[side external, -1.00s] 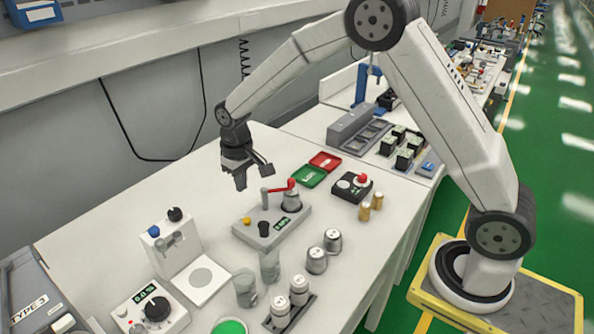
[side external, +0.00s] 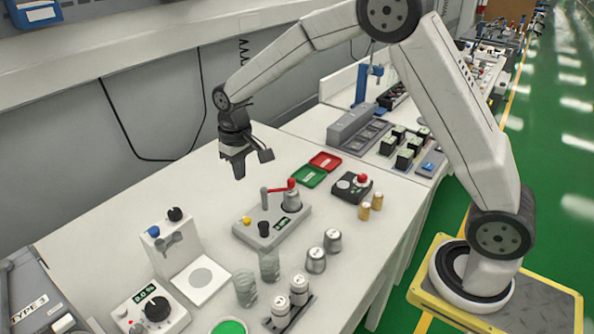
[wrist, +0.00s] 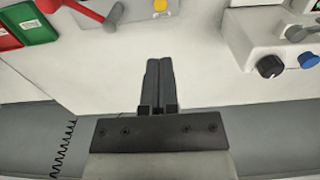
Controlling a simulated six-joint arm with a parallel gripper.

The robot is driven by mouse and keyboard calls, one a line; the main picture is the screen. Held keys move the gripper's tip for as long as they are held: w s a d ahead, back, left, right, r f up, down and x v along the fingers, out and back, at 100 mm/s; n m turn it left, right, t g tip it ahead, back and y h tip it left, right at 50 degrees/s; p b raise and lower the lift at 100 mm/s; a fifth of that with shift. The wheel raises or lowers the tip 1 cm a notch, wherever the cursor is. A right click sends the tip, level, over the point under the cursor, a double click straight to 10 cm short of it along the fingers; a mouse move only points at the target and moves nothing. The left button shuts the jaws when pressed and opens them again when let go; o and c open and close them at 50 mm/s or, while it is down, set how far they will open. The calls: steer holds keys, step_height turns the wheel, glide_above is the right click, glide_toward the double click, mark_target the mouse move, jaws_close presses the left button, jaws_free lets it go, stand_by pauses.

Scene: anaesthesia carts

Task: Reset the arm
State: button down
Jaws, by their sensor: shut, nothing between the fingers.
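My gripper (side external: 239,174) hangs above the white bench (side external: 130,202), behind and a little left of the grey fixture with a red lever (side external: 272,226). It is apart from the bench and everything on it. In the wrist view my gripper (wrist: 159,62) shows its two dark fingers lying together, with nothing between them. Below the fingers that view shows bare white bench top.
Green (side external: 308,176) and red (side external: 325,161) trays lie right of the gripper. A white stand with blue and black knobs (side external: 172,246) is at front left. Metal cups (side external: 316,260) and glass beakers (side external: 246,288) stand nearer. Bench near the wall is clear.

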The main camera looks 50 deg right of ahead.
steer(key=s+d+t, duration=0.1)
steer(key=s, duration=0.9)
steer(key=s+d+f+t, duration=0.1)
steer(key=s+d, duration=0.1)
steer(key=s, duration=0.9)
steer(key=shift+d+f, duration=0.2)
steer(key=shift+f, duration=0.05)
